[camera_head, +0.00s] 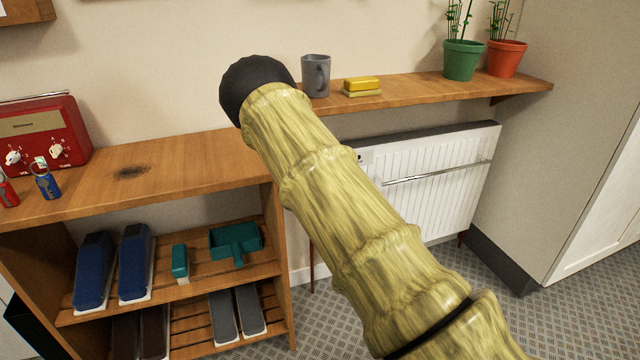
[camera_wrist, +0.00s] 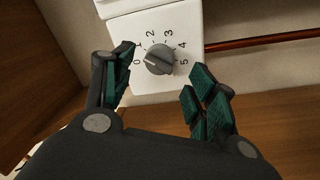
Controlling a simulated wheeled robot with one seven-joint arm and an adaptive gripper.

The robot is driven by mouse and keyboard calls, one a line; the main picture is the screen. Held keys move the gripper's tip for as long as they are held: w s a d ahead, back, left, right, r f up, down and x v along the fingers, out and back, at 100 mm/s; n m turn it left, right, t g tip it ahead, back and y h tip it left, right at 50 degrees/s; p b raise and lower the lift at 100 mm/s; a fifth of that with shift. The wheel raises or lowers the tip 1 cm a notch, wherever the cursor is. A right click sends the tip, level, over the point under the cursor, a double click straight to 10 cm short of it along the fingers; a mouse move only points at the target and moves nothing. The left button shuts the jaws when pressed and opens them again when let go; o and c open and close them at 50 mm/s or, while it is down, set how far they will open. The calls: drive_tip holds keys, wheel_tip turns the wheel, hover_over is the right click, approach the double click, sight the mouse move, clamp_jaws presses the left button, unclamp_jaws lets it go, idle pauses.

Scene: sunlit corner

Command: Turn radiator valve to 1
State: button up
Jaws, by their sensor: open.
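The radiator valve, a round grey knob (camera_wrist: 160,59) on a white plate (camera_wrist: 165,15), is in the upper middle of the wrist view. Numbers 0 to 5 run around it, with 0 and 1 on the left and 5 on the right. The white radiator (camera_head: 430,180) stands below the shelf in the head view. My arm hides the gripper and the valve there.
A wooden shelf (camera_head: 415,100) above the radiator holds a grey mug (camera_head: 316,76), yellow sponges (camera_head: 362,87) and two potted plants (camera_head: 463,60). A wooden rack (camera_head: 180,180) with a red radio (camera_head: 42,135) stands left. A reddish pipe (camera_wrist: 265,40) runs right of the valve.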

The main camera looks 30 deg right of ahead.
drive_tip(key=v, duration=0.7)
drive_tip(key=shift+s+a, duration=0.15)
drive_tip(key=shift+s, duration=0.25)
drive_tip(key=s+a+f+m+g, duration=0.35)
drive_tip(key=s+f, duration=0.35)
drive_tip(key=f, duration=0.4)
drive_tip(key=s+a+f+m+g, duration=0.2)
drive_tip(key=s+a+f+g, duration=0.4)
drive_tip(key=f, duration=0.4)
drive_tip(key=s+a+f+m+g+y, duration=0.25)
drive_tip(key=s+a+f, duration=0.3)
drive_tip(key=s, duration=0.45)
drive_tip(key=s+a+f+m+g+y, duration=0.1)
drive_tip(key=s+a+f+g, duration=0.4)
drive_tip(key=s, duration=0.6)
drive_tip(key=s+a+r+g+y+p, duration=0.1)
drive_tip(key=s+a, duration=0.5)
drive_tip(key=s, duration=0.2)
wheel_tip(320, 180, up, 23)
drive_tip(key=p, duration=2.3)
drive_tip(key=shift+w+d+m, duration=0.25)
drive_tip(key=shift+w+m, duration=0.1)
drive_tip(key=shift+m, duration=0.05)
